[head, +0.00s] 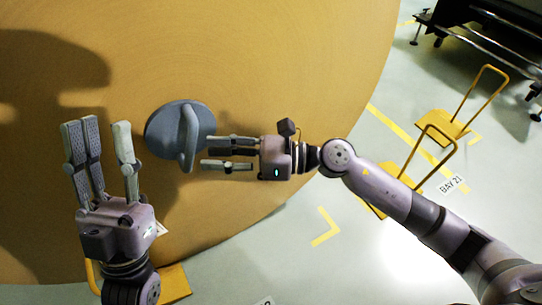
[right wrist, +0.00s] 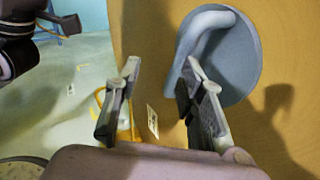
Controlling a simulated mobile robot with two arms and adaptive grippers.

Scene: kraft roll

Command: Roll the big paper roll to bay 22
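The big paper roll (head: 300,70) fills the left and middle of the head view, its tan end face toward me. A round blue-grey plate with a raised handle (head: 188,135) sits on that face. My right gripper (head: 208,152) is open, fingers pointing left, with its tips just right of the handle. In the right wrist view the fingers (right wrist: 160,72) are apart with nothing between them; the handle (right wrist: 205,35) is beyond the right finger. My left gripper (head: 102,130) is open and empty, fingers up, in front of the face left of the plate. Bay 22's sign is not readable.
A floor sign reading BAY 21 (head: 452,185) lies at right. Yellow hooped stands (head: 442,124) are near it; another yellow base (head: 174,284) is below the roll. A dark rack (head: 480,30) stands upper right. Yellow corner marking (head: 326,230) lies on clear floor.

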